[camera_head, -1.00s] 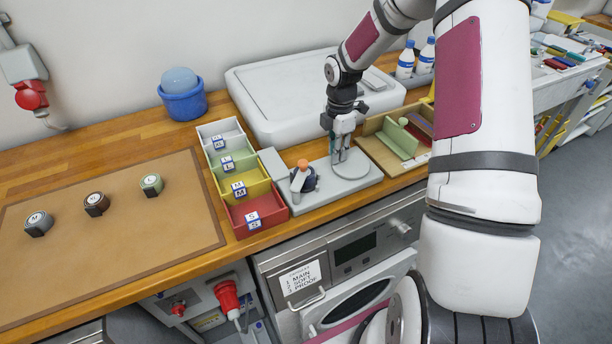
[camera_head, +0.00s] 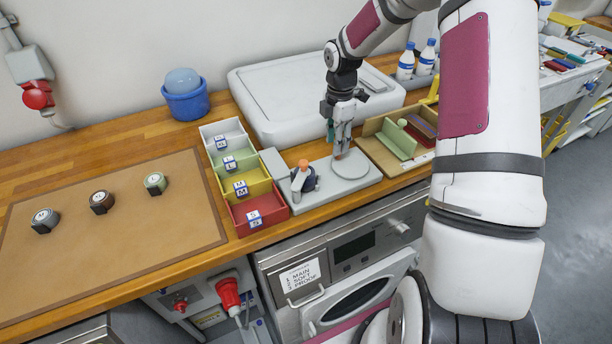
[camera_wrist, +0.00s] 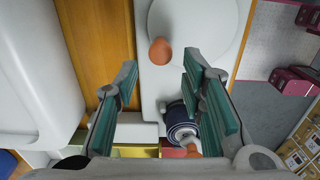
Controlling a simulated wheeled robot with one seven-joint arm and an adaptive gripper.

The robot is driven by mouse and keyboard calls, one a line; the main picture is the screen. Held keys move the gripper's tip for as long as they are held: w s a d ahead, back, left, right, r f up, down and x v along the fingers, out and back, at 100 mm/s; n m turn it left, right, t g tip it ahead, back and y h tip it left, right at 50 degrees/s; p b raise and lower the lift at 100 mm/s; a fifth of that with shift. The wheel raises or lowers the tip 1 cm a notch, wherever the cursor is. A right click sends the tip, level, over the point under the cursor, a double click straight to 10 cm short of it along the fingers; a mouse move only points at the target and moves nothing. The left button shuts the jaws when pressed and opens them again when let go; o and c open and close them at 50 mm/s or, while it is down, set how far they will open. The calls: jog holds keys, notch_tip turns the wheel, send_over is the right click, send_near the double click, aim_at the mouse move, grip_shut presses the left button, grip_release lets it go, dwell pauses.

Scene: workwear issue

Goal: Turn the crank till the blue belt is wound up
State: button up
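The winder has a light grey base (camera_head: 352,184) on the wooden worktop. The blue belt (camera_head: 305,182) is a roll at its left end, with an orange-topped grey part beside it; the roll also shows in the wrist view (camera_wrist: 178,118). The crank is a pale round disc (camera_wrist: 205,22) with an upright orange knob (camera_wrist: 160,50). My gripper (camera_head: 340,148) points down over the crank end of the base. In the wrist view, my gripper (camera_wrist: 160,78) is open, its teal-padded fingers apart, with the knob beyond and between them, apparently untouched.
Coloured size bins (camera_head: 255,212) stand just left of the winder. A wooden tray with a green divider (camera_head: 398,141) is close on the right. A large white lidded case (camera_head: 300,100) stands behind. Three small labelled rolls lie on a brown mat (camera_head: 120,255).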

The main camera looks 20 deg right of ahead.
jog(key=shift+r+p, duration=0.5)
jog(key=shift+r, duration=1.55)
jog(key=s+a+r+m+t+h, duration=0.1)
jog(key=s+a+r+m, duration=0.4)
jog(key=r, duration=0.5)
jog(key=s+a+r+m+t+h, duration=0.1)
jog(key=s+a+r+m, duration=0.35)
jog(key=s+r, duration=0.45)
jog(key=s+a+r+m+t+y, duration=0.1)
jog(key=s+a+r+m, duration=0.1)
jog(key=s, duration=0.6)
jog(key=s+a+r+m+t+y, duration=0.1)
jog(key=s+a+r+m+t, duration=0.1)
jog(key=s+m, duration=0.5)
jog(key=s+a+r, duration=0.1)
jog(key=a, duration=0.1)
jog(key=shift+a+r+t, duration=0.15)
jog(key=shift+a+t, duration=0.15)
jog(key=shift+a, duration=0.1)
